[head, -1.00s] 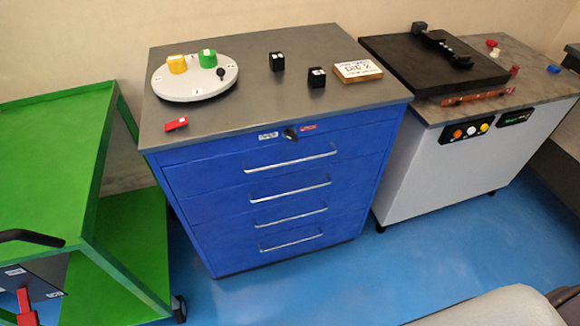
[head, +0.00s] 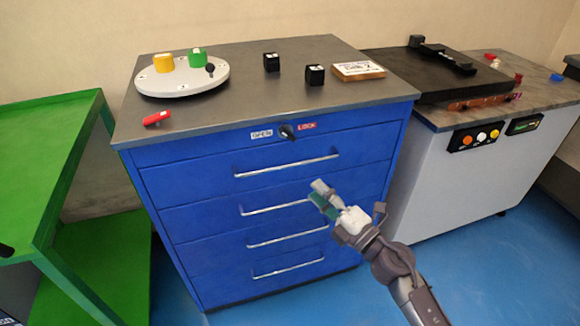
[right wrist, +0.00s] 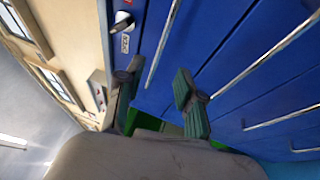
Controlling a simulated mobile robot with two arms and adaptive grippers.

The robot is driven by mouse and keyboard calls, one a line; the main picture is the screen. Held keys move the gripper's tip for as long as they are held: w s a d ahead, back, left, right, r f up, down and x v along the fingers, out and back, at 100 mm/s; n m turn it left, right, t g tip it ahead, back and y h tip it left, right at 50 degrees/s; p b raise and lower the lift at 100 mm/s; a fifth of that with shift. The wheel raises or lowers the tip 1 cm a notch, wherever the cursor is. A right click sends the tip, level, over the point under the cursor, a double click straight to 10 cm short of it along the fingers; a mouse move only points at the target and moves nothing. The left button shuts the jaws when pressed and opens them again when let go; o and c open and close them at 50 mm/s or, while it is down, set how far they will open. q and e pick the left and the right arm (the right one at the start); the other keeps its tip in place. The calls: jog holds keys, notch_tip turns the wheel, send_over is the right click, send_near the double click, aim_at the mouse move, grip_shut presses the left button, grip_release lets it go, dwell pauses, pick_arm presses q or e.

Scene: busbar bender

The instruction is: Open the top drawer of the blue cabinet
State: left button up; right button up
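The blue cabinet (head: 270,215) stands in the middle of the head view with several drawers, all flush with its front. The top drawer (head: 350,145) has a silver bar handle (head: 287,166). A black lock knob (head: 287,132) sits above it between the OPEN and LOCK labels. My right gripper (head: 325,200) is in front of the second drawer, below and right of the top handle. In the right wrist view, my right gripper's fingers (right wrist: 157,98) are apart. The top handle (right wrist: 166,42) appears in the gap between them, with no visible contact. My left gripper is out of view.
On the cabinet top are a white round plate (head: 181,83) with yellow and green pieces, a red piece (head: 157,118), two black cubes and a sign block (head: 358,71). A green cart (head: 45,155) stands left, a grey machine cabinet (head: 480,175) right.

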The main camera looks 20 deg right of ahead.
aim_at(290, 164)
jog(key=x, duration=1)
jog(key=shift+w+a, duration=0.15)
jog(key=shift+w, duration=0.2)
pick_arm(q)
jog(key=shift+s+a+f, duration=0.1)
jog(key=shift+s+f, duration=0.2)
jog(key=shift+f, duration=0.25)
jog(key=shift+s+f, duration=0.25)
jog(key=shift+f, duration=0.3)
pick_arm(e)
grip_shut()
